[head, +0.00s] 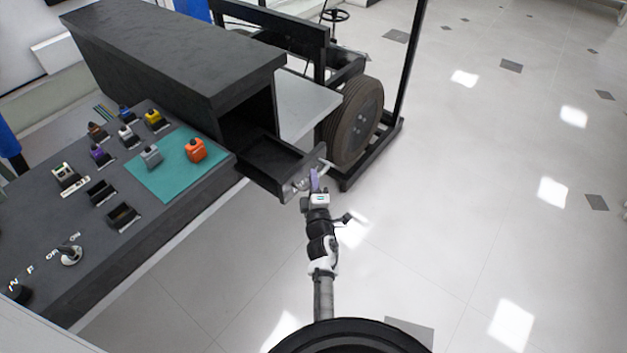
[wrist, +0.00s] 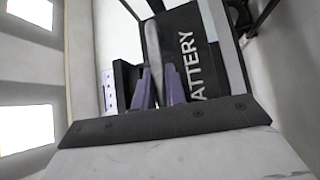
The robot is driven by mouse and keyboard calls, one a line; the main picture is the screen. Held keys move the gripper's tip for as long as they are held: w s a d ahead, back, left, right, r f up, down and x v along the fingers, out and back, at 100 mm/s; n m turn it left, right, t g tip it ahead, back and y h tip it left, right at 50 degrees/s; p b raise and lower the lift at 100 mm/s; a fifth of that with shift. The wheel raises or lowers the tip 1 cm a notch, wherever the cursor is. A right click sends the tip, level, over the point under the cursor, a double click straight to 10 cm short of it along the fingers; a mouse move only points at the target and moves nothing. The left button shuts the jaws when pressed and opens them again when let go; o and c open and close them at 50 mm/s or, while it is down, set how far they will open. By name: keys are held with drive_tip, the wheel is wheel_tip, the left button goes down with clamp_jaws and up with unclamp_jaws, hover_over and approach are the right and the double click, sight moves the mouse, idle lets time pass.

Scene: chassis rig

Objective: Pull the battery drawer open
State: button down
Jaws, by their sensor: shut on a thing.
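The battery drawer (head: 270,160) is a dark open-topped tray that sticks out from the end of the long black housing (head: 190,50). Its inside looks empty in the head view. In the wrist view its front (wrist: 203,50) carries the white word BATTERY. A light bar handle (head: 318,168) runs along that front. My gripper (head: 315,182) is at the handle, and its purple fingers (wrist: 158,88) are shut on it in the wrist view. The fingers hide part of the handle.
A panel (head: 150,235) with a teal mat (head: 170,180), several coloured blocks and a lever (head: 70,255) lies left of the drawer. A wheel (head: 355,120) in a black frame stands close behind the drawer front. The tiled floor to the right is clear.

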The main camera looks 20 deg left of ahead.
drive_tip(key=shift+s+d, duration=0.15)
drive_tip(key=shift+d, duration=0.35)
drive_tip(key=c, duration=1.5)
unclamp_jaws()
drive_tip(key=shift+o, duration=0.2)
